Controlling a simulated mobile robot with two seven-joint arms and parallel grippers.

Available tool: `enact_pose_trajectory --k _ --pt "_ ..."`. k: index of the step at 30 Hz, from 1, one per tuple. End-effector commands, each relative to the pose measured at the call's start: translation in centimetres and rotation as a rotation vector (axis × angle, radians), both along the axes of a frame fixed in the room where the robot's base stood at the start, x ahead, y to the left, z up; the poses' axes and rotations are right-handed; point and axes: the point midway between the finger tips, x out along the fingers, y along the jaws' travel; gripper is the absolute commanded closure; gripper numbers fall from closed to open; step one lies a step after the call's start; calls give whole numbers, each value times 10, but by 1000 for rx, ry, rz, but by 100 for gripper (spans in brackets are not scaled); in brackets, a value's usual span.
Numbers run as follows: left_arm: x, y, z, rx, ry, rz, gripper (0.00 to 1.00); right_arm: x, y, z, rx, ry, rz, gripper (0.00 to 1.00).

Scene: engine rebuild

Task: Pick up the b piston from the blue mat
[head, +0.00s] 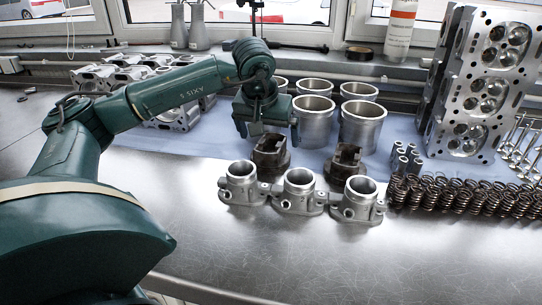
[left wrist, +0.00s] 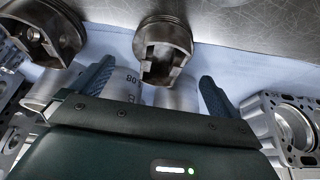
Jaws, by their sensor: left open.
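Two dark pistons stand on the blue mat (head: 205,154) in the head view: a left piston (head: 271,157) and a right piston (head: 346,163). I cannot read a letter on either, so I cannot tell which is b. My left gripper (head: 257,130) is open and empty, just behind and above the left piston. In the left wrist view, the fingers (left wrist: 155,86) are spread apart, and the left piston (left wrist: 163,48) shows ahead, between their lines. The right piston (left wrist: 45,32) is at the upper left there, partly cut off. My right gripper is not in view.
Several silver cylinder liners (head: 360,124) stand close behind the pistons. Three joined metal housings (head: 299,190) stand in front. Valve springs (head: 465,195) and cylinder heads (head: 483,85) are at the right, with metal castings (head: 172,112) at the left. The front bench (head: 250,260) is clear.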

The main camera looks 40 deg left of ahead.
Motion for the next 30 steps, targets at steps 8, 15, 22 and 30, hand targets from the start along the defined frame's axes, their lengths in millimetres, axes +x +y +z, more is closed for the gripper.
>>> enact_pose_trajectory --k 8,15,22,30 --pt "9 5 -23 -1 1 1 0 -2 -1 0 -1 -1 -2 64" --pt "24 15 -52 -2 1 0 0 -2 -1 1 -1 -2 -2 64" --pt "30 17 -66 -1 -2 -1 0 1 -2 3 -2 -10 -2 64" --pt "29 17 -65 -1 -2 -1 9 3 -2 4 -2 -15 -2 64"
